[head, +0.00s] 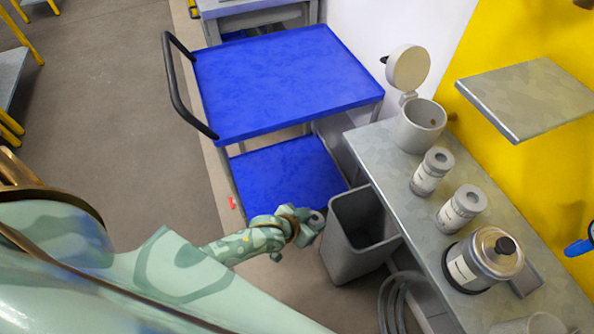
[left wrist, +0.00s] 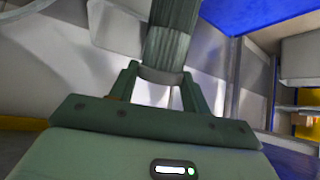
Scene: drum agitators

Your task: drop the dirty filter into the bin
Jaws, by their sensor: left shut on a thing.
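The dirty filter shows in the left wrist view as a dark grey-green, ridged cylinder (left wrist: 172,35) between my left gripper's fingers (left wrist: 160,77). In the head view my left gripper (head: 303,226) is shut on it, and a grey end of the filter (head: 316,218) shows at the fingertips. The bin (head: 350,262) is a grey, open-topped, square container on the floor, just right of the gripper. The filter is near the bin's left rim, and I cannot tell whether they touch. The bin's bottom is hidden in shadow. My right gripper is not in view.
A blue two-shelf cart (head: 290,80) stands behind the bin. A grey bench (head: 395,185) on the right holds an open-lidded pot (head: 418,128), two labelled canisters (head: 432,172) and a lidded metal vessel (head: 484,262). A coiled hose (head: 392,302) lies in front of the bin.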

